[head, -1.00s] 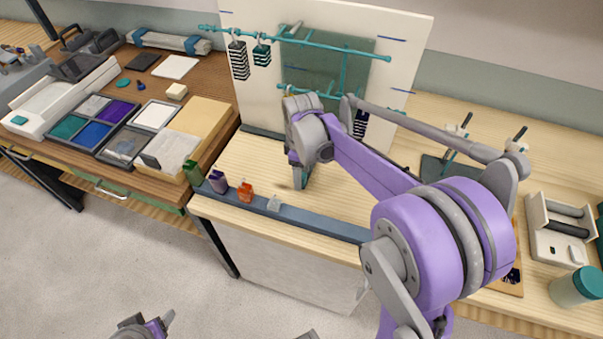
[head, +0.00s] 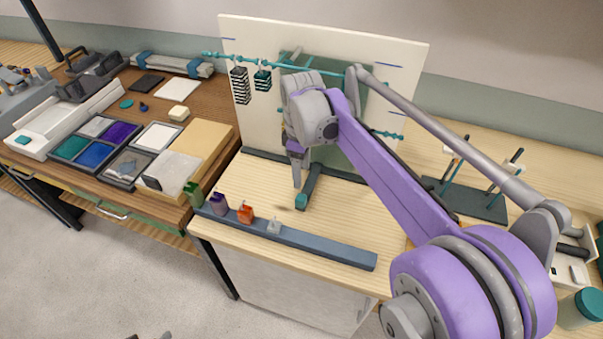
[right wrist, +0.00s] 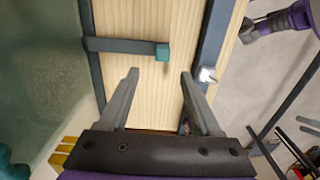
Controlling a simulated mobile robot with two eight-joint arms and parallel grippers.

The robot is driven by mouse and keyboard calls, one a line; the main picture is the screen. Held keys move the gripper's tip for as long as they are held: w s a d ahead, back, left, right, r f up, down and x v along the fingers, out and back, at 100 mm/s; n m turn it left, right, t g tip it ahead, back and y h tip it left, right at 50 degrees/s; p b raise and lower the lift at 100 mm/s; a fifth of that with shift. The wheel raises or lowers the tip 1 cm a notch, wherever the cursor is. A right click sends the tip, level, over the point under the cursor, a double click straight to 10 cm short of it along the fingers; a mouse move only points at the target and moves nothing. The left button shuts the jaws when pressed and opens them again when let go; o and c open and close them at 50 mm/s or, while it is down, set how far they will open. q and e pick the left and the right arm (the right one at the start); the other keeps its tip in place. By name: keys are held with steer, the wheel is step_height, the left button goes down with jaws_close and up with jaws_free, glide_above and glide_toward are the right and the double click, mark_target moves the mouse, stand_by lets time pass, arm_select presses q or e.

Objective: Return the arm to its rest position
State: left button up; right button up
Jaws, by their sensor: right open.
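My right gripper (head: 297,180) is over the wooden bench (head: 245,180), in front of the white upright board (head: 410,85). In the right wrist view its two fingers (right wrist: 160,75) stand apart with nothing between them. Beyond them is a dark bar with a teal end block (right wrist: 162,52), which also shows below the gripper in the head view (head: 301,202). My left gripper (right wrist: 262,27) shows at the top right of the right wrist view; its jaws are too small to read.
Teal rods (head: 290,64) on the board carry striped black hangers (head: 240,85). A blue-grey rail (head: 320,245) with small coloured clips runs along the bench's front edge. A dark stand with upright pegs (head: 480,203) is right of my right arm.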

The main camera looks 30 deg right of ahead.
stand_by(0.4)
steer(key=s+a+f+m+t, duration=0.2)
steer(key=s+a+f+m, duration=0.2)
steer(key=s, duration=0.4)
steer(key=s+a+f+m+t, duration=0.3)
steer(key=s+a+f+m, duration=0.1)
steer(key=s, duration=0.5)
steer(key=shift+s+a+f, duration=0.25)
steer(key=shift+a+f, duration=0.3)
stand_by(0.8)
